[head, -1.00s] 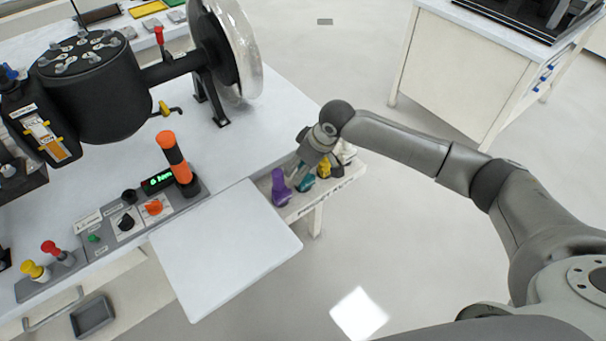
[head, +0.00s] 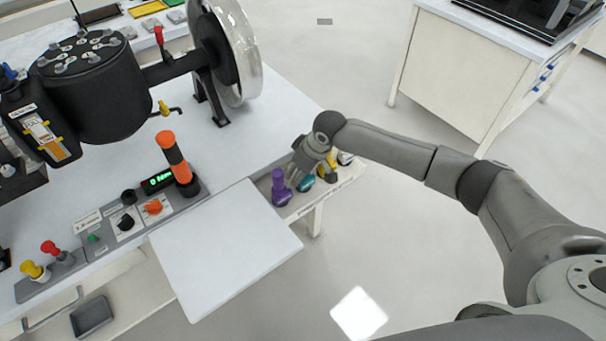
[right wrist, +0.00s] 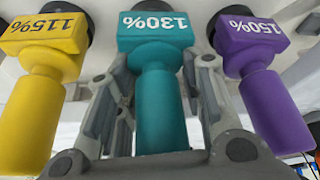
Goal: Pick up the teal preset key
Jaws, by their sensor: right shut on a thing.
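The teal preset key (head: 306,184), marked 130%, stands in the small rack at the bench's right side, between the purple and yellow keys. In the right wrist view the teal key (right wrist: 155,110) is upside down in the picture, with its stem between the two fingers of my right gripper (right wrist: 160,75). In the head view the gripper hides most of the key's handle. My left gripper is not in view.
The purple key (right wrist: 268,90) marked 150% and the yellow key (right wrist: 40,90) marked 115% stand close on either side of the fingers. A white panel (head: 225,250) lies to the left.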

